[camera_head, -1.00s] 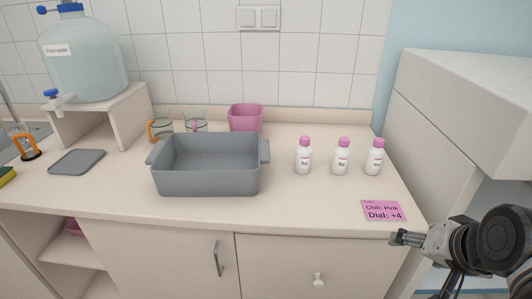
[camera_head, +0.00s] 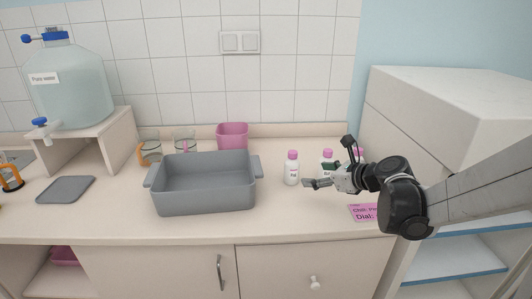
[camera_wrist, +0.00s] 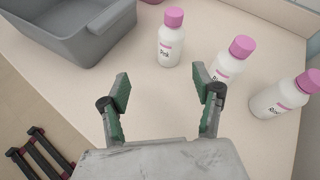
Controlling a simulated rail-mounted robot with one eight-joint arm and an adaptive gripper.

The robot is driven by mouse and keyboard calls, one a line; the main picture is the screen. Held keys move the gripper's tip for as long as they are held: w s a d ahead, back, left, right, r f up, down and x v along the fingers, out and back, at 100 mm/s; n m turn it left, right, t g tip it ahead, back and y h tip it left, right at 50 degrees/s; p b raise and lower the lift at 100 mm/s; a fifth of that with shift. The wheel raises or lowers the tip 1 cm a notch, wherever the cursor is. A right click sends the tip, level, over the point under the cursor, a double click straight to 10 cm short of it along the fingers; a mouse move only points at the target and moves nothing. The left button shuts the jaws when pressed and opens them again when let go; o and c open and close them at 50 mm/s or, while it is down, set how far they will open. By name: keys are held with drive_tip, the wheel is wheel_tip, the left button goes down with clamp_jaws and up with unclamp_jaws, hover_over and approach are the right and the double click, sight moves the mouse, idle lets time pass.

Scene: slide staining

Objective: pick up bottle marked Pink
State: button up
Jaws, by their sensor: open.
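Three white bottles with pink caps stand upright on the counter. The left one, whose label reads "Pink" in the wrist view (camera_wrist: 170,42), also shows in the head view (camera_head: 292,170). The middle bottle (camera_wrist: 233,60) stands to its right, partly behind my gripper's right finger. The third bottle (camera_wrist: 283,98) is farther right, its label not fully readable. My gripper (camera_wrist: 163,97) is open and empty, its fingers spread, short of the Pink bottle and apart from it. In the head view my gripper (camera_head: 312,184) is to the right and in front of that bottle.
A grey tub (camera_head: 205,207) stands left of the bottles. A pink card (camera_head: 362,213) lies near the front edge, partly hidden by my arm. A pink container (camera_head: 232,133), glass beakers and a large water jug (camera_head: 62,85) stand behind and left.

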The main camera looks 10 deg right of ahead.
sight(297, 169)
drive_tip(key=w+f, duration=0.1)
drive_tip(key=w, duration=0.2)
drive_tip(key=w+a+f+m, duration=0.1)
drive_tip(key=w, duration=0.2)
drive_tip(key=w+a+f+m, duration=0.1)
drive_tip(key=w, duration=0.1)
drive_tip(key=shift+w+a+f+t+b, duration=0.15)
drive_tip(key=shift+w+f+t+b, duration=0.15)
drive_tip(key=shift+w+f+t, duration=0.1)
drive_tip(key=shift+x, duration=2.6)
drive_tip(key=shift+s+f, duration=0.15)
drive_tip(key=shift+c, duration=0.5)
drive_tip(key=c, duration=1.3)
